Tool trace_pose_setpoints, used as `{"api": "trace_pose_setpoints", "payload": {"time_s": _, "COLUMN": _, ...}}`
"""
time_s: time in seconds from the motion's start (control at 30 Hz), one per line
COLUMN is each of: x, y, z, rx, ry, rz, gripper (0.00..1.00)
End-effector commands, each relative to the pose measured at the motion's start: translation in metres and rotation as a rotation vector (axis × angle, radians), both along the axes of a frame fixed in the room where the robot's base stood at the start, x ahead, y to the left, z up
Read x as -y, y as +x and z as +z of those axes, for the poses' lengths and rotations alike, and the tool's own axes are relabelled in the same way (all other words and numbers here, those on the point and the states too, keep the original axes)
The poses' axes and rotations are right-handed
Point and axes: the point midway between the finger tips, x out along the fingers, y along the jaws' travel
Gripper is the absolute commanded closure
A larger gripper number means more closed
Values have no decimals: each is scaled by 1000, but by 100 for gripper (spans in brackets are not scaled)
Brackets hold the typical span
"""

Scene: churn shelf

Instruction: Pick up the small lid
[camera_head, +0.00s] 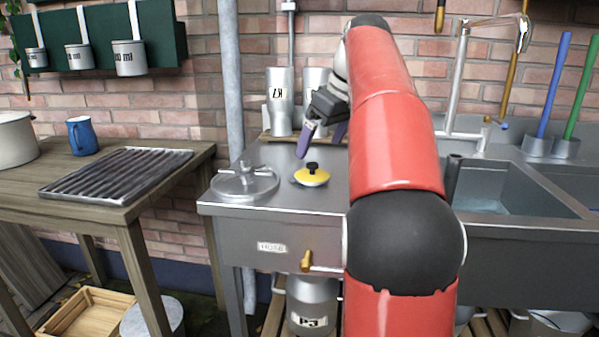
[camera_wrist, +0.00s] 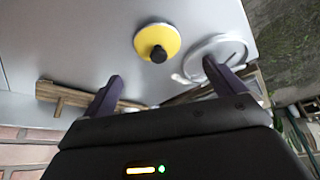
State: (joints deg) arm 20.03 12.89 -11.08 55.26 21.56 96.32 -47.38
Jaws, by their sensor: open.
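The small lid (camera_head: 311,175) is a yellow disc with a black knob, lying on the grey metal counter beside the sink. In the wrist view the small lid (camera_wrist: 157,42) lies beyond the fingertips, near the top middle. My gripper (camera_head: 321,138) is open and empty, with purple fingers pointing down. It is above the counter, behind and slightly to the right of the lid, apart from it. In the wrist view my gripper (camera_wrist: 162,77) shows its two fingers spread wide, with nothing between them. My red arm hides part of the counter to the right.
A larger grey metal lid (camera_head: 245,183) lies just left of the small lid. Tall metal containers (camera_head: 280,100) stand on a wooden board behind. A sink (camera_head: 495,185) is to the right.

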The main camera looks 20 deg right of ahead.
Motion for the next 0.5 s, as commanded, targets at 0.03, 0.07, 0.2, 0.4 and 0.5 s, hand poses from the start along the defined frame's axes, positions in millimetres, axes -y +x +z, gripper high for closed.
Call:
{"api": "trace_pose_setpoints", "payload": {"time_s": 0.03, "x": -1, "y": 2, "z": -8, "rx": -2, "ry": 1, "rz": 1, "gripper": 5}}
{"api": "trace_pose_setpoints", "payload": {"time_s": 0.07, "x": -2, "y": 4, "z": -11, "rx": -2, "ry": 1, "rz": 1, "gripper": 5}}
{"api": "trace_pose_setpoints", "payload": {"time_s": 0.2, "x": -4, "y": 10, "z": -25, "rx": -2, "ry": 1, "rz": 1, "gripper": 5}}
{"api": "trace_pose_setpoints", "payload": {"time_s": 0.4, "x": -8, "y": 24, "z": -52, "rx": -3, "ry": 2, "rz": 1, "gripper": 5}}
{"api": "trace_pose_setpoints", "payload": {"time_s": 0.5, "x": -10, "y": 28, "z": -61, "rx": -1, "ry": 1, "rz": -1, "gripper": 5}}
